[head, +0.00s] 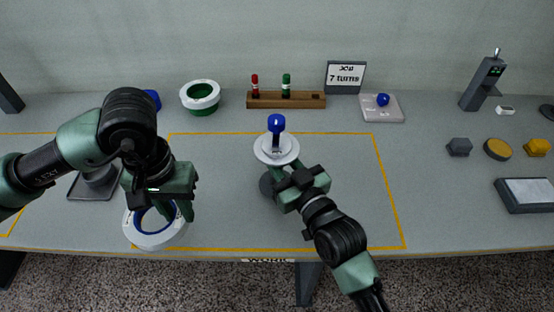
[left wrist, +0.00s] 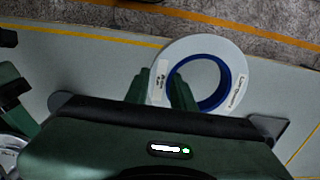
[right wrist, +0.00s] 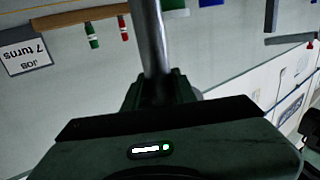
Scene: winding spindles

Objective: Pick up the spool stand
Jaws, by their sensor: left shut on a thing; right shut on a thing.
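The metal post (right wrist: 151,40) rises between the fingers in the right wrist view. I cannot tell whether the base touches the table. My left gripper (head: 183,205) is shut on the rim of a white spool with a blue inner ring (head: 150,238), near the front edge; it also shows in the left wrist view (left wrist: 235,62).
A dark plate (head: 90,187) lies left, partly behind my left arm. At the back are a green-and-white spool (head: 200,97), a wooden rack (head: 270,100), a sign (head: 345,77) and a pale block with a blue knob (head: 381,108).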

